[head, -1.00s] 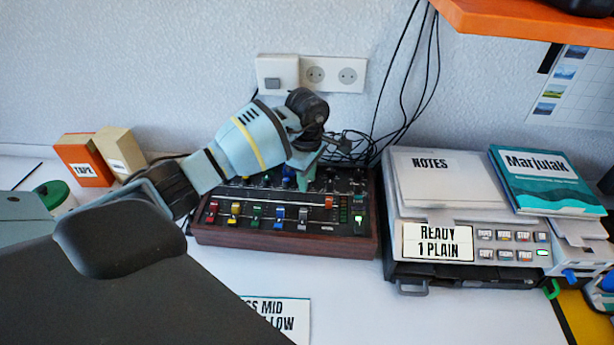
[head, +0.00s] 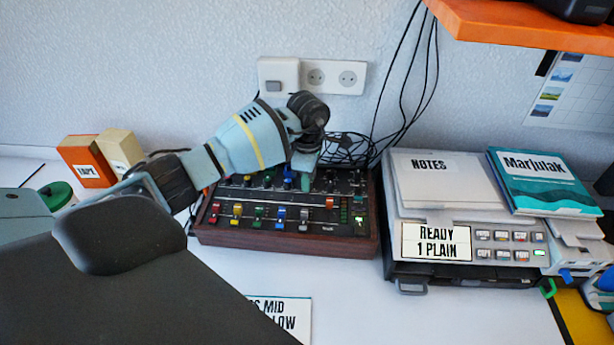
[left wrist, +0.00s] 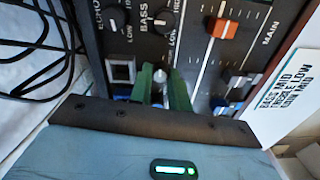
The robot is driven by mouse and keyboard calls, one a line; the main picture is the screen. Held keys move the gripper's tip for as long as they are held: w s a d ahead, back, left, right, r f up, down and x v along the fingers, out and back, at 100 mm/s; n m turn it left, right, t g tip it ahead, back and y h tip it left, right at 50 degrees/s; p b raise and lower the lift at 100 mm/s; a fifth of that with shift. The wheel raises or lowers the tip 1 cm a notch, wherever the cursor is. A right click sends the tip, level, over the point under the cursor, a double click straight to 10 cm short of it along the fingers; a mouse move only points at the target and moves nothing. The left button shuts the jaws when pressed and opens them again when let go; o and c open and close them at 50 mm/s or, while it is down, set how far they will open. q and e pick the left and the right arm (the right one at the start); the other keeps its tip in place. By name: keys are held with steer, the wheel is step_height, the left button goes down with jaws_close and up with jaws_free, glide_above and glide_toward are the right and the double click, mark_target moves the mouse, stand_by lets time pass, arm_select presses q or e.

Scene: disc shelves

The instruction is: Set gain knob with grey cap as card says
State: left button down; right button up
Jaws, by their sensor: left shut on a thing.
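The mixer (head: 285,240) with a dark panel and wooden sides stands against the wall. My left gripper (head: 303,178) reaches down onto its upper right part; it hides the knob there in the head view. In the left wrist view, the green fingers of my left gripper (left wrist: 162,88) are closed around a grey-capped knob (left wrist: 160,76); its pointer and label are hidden. The card (left wrist: 290,82) reads "BASS MID, TREBLE LOW, GAIN MID". In the head view my arm partly covers this card (head: 285,310). My right gripper is out of view.
Black-capped knobs for echo (left wrist: 119,17) and bass (left wrist: 162,20) sit near the fingers. An orange slider (left wrist: 222,28) is beside them. Right of the mixer stands a printer (head: 462,270) with notes and a book. An orange shelf (head: 530,28) overhangs at upper right.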

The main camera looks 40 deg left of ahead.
arm_select(q)
steer(key=n, duration=0.2)
steer(key=n+p, duration=0.1)
steer(key=shift+r+n, duration=0.2)
steer(key=shift+n, duration=0.2)
steer(key=n+p, duration=0.2)
steer(key=n, duration=0.3)
steer(key=n+p, duration=0.1)
steer(key=n, duration=0.3)
steer(key=shift+n, duration=0.4)
steer(key=shift+n+p, duration=0.65)
steer(key=shift+n, duration=0.55)
steer(key=shift+d+f+n, duration=0.1)
steer(key=shift+n, duration=0.3)
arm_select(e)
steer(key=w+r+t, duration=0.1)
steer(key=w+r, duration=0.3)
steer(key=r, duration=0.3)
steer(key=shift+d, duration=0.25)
arm_select(q)
steer(key=c, duration=1.6)
jaws_free()
